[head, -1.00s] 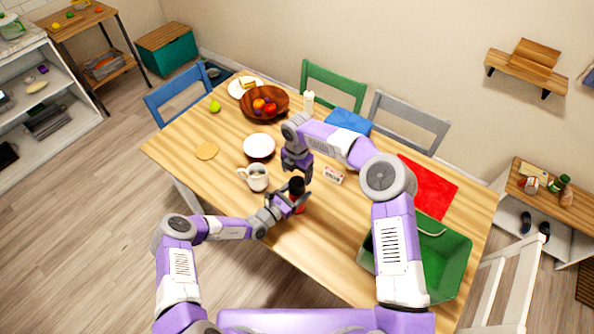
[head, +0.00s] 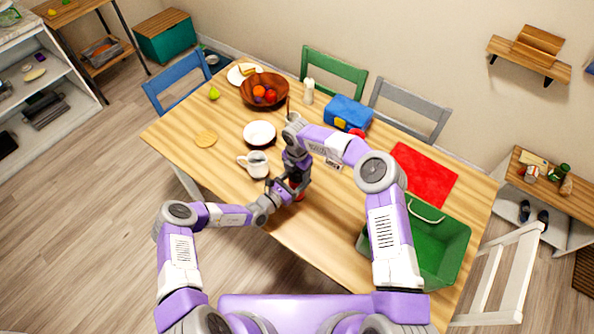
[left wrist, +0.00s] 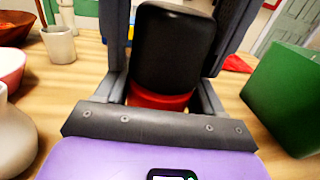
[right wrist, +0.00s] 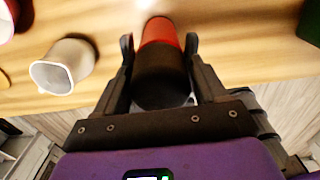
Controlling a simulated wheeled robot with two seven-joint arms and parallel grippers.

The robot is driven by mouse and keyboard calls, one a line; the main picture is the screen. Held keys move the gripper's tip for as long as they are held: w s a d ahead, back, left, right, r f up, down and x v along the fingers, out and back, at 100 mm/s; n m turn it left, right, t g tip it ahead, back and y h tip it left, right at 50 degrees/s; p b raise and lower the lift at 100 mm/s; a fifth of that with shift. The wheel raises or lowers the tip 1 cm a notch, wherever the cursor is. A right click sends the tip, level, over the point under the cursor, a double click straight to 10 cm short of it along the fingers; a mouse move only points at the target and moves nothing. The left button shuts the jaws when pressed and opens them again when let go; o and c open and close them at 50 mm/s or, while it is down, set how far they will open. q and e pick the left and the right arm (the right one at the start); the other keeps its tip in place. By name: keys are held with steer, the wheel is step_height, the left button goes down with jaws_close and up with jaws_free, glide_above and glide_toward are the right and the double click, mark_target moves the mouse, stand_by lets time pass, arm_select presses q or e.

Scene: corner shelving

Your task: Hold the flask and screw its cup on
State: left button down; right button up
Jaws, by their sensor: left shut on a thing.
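The flask has a red body (head: 299,197) and stands near the table's front edge, largely hidden by my grippers. Its red part also shows in the left wrist view (left wrist: 160,101), below a black, cup-like top (left wrist: 172,45). My left gripper (head: 291,190) is shut on the flask from the left. My right gripper (head: 298,179) is lowered over it from behind. In the right wrist view the right fingers (right wrist: 160,42) stand on both sides of the black top (right wrist: 160,80), with narrow gaps, beside the red body (right wrist: 159,30). Whether the top is fully seated is unclear.
A white mug (head: 258,165) stands close left of the grippers, with a white bowl (head: 259,132) behind it. A green crate (head: 440,262) and red mat (head: 424,175) are on the right. A blue box (head: 347,111) and brown fruit bowl (head: 264,91) are at the back.

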steer(key=c, duration=0.8)
steer(key=m, duration=0.3)
steer(key=shift+m, duration=0.3)
steer(key=m, duration=1)
steer(key=shift+m, duration=0.4)
steer(key=m, duration=1)
steer(key=shift+m, duration=0.3)
steer(key=m, duration=0.3)
steer(key=shift+s+f, duration=0.1)
steer(key=o, duration=1.3)
steer(key=shift+c, duration=0.2)
